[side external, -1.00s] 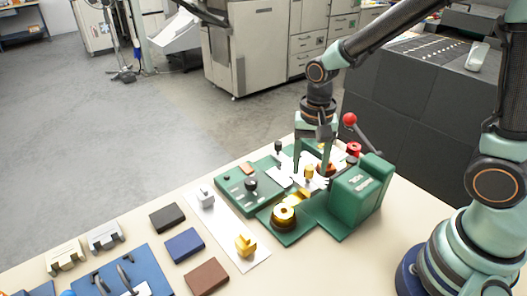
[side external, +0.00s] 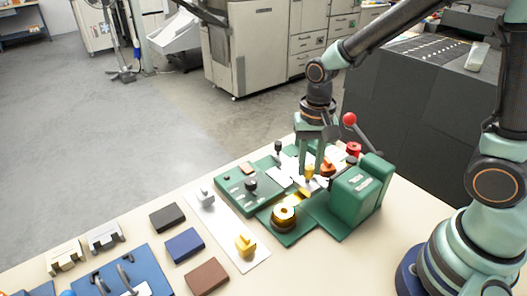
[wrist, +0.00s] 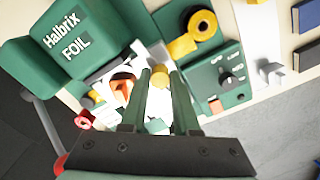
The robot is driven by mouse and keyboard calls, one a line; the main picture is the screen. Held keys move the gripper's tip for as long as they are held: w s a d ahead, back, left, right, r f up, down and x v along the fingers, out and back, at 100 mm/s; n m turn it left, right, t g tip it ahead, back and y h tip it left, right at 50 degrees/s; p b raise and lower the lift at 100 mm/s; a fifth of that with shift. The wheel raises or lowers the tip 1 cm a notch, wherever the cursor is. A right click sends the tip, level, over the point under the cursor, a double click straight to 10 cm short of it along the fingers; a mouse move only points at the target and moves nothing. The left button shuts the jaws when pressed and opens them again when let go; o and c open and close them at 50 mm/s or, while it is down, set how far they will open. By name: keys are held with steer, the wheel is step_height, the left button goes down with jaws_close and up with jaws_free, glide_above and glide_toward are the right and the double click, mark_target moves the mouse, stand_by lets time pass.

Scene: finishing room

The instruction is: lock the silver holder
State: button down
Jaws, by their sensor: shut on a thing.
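My gripper (side external: 311,174) points down over the pale, silvery middle of the green foil machine (side external: 357,192). Its fingers are shut on a small yellow knob (side external: 309,170). In the wrist view the knob (wrist: 160,77) shows between the fingertips, with a pale silvery part (wrist: 158,104) nearer the camera. I cannot tell for sure which part is the silver holder, as the fingers hide some of this area. A silver-grey block with a small knob (side external: 206,195) stands apart on a white sheet.
A lever with a red ball (side external: 349,118) rises behind the machine. A gold foil roll (side external: 284,214) and a green control panel (side external: 252,184) are close by. A gold block (side external: 245,243), dark, blue and brown pads, and a blue tray (side external: 125,273) lie to the left.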

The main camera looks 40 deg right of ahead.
steer(key=n, duration=1.2)
steer(key=shift+n, duration=2.2)
steer(key=c, duration=0.6)
jaws_free()
steer(key=shift+c, duration=0.2)
steer(key=shift+r, duration=0.1)
